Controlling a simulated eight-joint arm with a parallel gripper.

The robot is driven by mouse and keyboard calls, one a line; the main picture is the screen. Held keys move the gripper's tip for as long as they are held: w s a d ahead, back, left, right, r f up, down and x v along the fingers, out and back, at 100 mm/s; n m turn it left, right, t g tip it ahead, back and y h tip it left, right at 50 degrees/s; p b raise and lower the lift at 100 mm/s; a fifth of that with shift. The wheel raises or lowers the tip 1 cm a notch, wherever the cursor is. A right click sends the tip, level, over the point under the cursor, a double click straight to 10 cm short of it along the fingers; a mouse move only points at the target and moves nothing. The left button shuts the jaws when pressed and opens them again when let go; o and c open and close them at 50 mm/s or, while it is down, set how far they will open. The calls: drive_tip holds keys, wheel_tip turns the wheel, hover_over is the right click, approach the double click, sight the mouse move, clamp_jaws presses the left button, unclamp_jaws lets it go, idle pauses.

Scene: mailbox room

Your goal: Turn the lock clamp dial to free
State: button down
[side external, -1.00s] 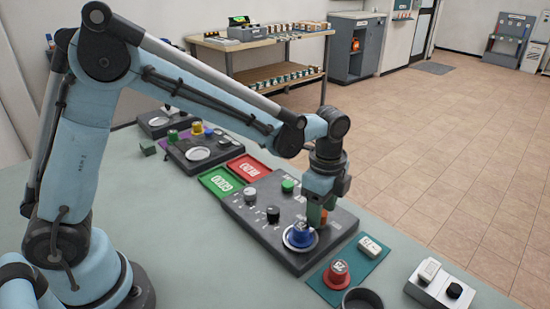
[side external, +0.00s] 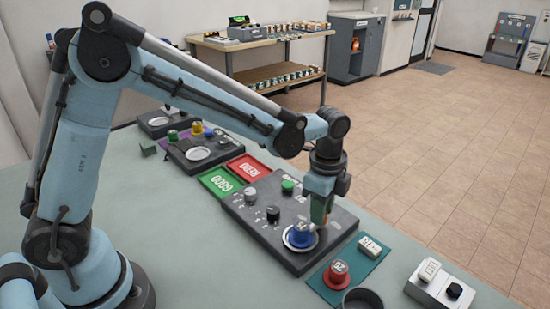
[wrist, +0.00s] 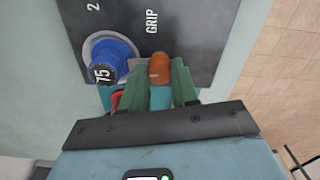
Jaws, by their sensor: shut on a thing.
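A dark control panel (side external: 262,243) lies on the table and carries several dials. The wrist view shows the panel with the word GRIP beside an orange-brown knob (wrist: 160,66), which I take to be the lock clamp dial. My gripper (side external: 321,222) points down at the panel's right end. In the wrist view its green fingers (wrist: 160,82) are shut around the knob, which hides much of it. I cannot read the dial's pointer or a FREE mark. A blue piece marked 75 (wrist: 103,68) sits on a round plate just left of the knob; it also shows in the side view (side external: 300,236).
A grey knob (side external: 250,197), a black knob (side external: 273,213) and a green button (side external: 288,186) stand on the panel. A red piece (side external: 336,273) and a white block (side external: 370,246) rest on a teal mat (side external: 352,265). A dark round cup (side external: 362,299) stands in front.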

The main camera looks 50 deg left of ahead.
drive_tip(key=n, duration=0.8)
drive_tip(key=shift+n, duration=0.3)
drive_tip(key=n, duration=0.4)
drive_tip(key=shift+n, duration=2.1)
drive_tip(key=c, duration=0.8)
unclamp_jaws()
drive_tip(key=shift+c, duration=0.2)
